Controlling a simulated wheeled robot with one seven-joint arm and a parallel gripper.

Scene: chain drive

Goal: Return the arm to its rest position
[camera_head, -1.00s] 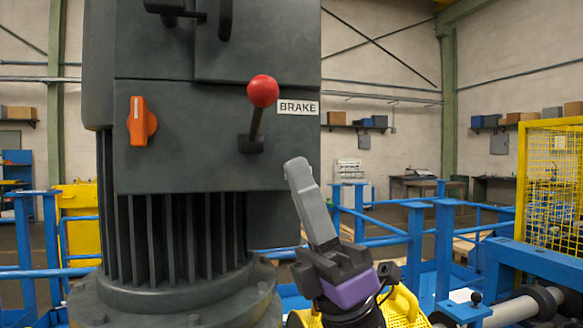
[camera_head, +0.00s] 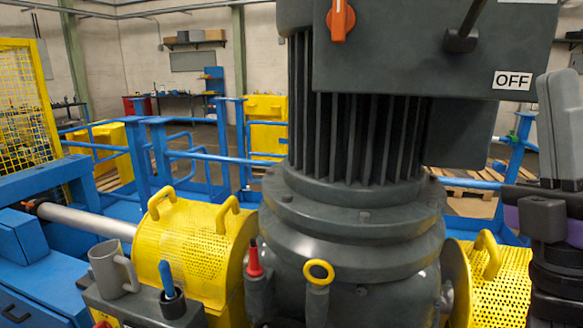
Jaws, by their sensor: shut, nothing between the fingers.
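My gripper (camera_head: 561,84) is at the right edge of the picture, pointing up, with its grey fingers shut and nothing between them. My arm (camera_head: 560,262) below it is partly cut off by the frame edge. The gripper is to the right of the large dark grey motor (camera_head: 366,200) and appears apart from it. The motor's black lever (camera_head: 466,30) shows only its lower part; its top is out of view. An orange knob (camera_head: 340,20) and an OFF label (camera_head: 513,81) are on the motor housing.
Yellow perforated guards flank the motor at left (camera_head: 185,255) and right (camera_head: 505,285). A grey mug (camera_head: 110,270) and a blue-handled tool (camera_head: 166,275) in a holder stand at front left. Blue railings (camera_head: 152,160) run behind. A yellow mesh fence (camera_head: 25,120) stands at far left.

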